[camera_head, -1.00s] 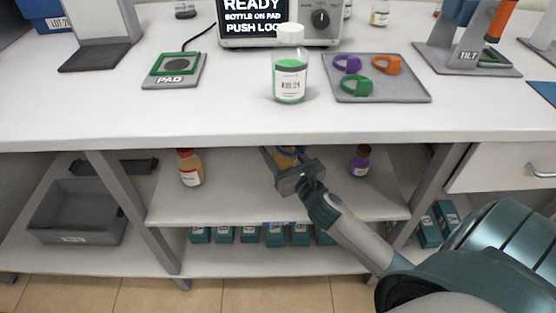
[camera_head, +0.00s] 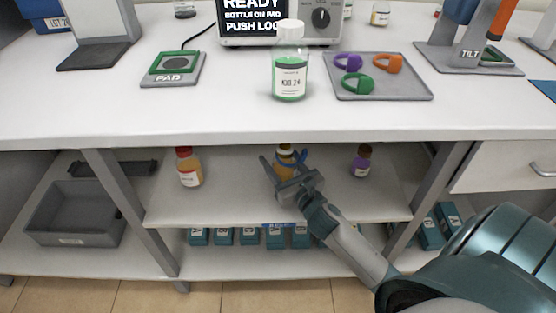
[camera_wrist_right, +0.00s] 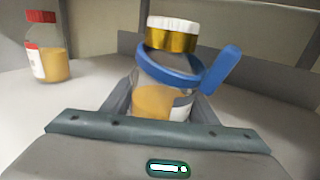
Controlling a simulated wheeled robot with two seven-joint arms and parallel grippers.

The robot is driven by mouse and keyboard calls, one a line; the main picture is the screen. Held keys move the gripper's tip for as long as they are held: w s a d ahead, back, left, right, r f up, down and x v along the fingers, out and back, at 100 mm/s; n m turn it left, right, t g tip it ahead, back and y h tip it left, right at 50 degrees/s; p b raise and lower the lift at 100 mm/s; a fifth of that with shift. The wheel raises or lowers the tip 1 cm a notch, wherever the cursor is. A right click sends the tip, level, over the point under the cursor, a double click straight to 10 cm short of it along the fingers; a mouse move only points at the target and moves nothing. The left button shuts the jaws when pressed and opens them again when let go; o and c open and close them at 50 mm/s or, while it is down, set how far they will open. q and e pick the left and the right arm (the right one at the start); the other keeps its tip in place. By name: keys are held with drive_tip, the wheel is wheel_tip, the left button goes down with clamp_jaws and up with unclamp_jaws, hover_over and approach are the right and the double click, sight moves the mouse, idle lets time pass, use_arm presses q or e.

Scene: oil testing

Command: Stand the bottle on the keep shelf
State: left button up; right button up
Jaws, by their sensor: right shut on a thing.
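The bottle (camera_head: 285,159) holds amber liquid and has a white and gold cap, with a blue tag ring (camera_wrist_right: 172,72) around its neck. My right gripper (camera_head: 284,168) is shut on its body, one finger on each side, over the upper shelf (camera_head: 235,203) under the counter. In the right wrist view the bottle (camera_wrist_right: 152,100) leans slightly. Its base is hidden behind the gripper, so I cannot tell whether it touches the shelf. My left gripper is not in view.
A red-capped bottle (camera_head: 188,168) stands to the left and a dark-capped bottle (camera_head: 361,161) to the right on the same shelf. The counter edge (camera_head: 230,139) overhangs. Several teal boxes (camera_head: 248,237) sit below. A green-liquid bottle (camera_head: 290,75) stands on the counter.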

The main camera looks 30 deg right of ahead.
sight(291, 176)
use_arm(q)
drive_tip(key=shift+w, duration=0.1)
use_arm(e)
drive_tip(key=o, duration=1.5)
drive_tip(key=shift+f, duration=0.1)
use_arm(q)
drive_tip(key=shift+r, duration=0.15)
use_arm(e)
drive_tip(key=shift+s, duration=0.25)
drive_tip(key=s, duration=0.9)
drive_tip(key=shift+s+a, duration=0.35)
drive_tip(key=shift+a, duration=0.05)
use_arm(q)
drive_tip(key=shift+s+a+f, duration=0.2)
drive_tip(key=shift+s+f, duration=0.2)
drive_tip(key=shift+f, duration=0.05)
use_arm(e)
drive_tip(key=shift+s, duration=0.95)
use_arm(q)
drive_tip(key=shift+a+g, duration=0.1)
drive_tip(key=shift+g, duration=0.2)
